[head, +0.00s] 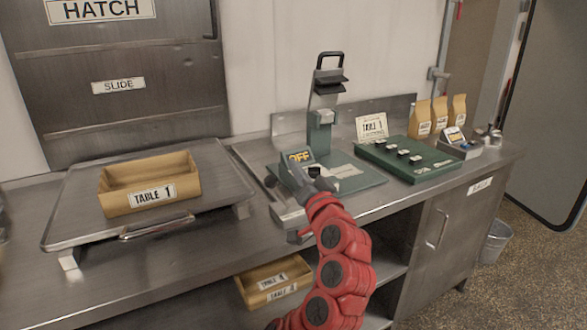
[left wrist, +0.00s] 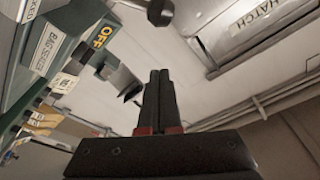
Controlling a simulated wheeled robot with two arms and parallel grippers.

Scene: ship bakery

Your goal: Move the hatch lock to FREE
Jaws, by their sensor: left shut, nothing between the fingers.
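The steel hatch (head: 115,62), with HATCH and SLIDE signs, is at the upper left of the head view. The left wrist view also shows a panel marked HATCH (left wrist: 258,22). My left gripper (head: 318,178) is shut and empty, in front of the green bag sealer (head: 345,172), whose display reads OFF. Its fingers (left wrist: 160,80) point upward in the wrist view.
A tan TABLE 1 bin (head: 150,188) sits on a steel tray (head: 85,205) below the hatch. A green switch box (head: 405,160) and paper bags (head: 440,115) stand at the right.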

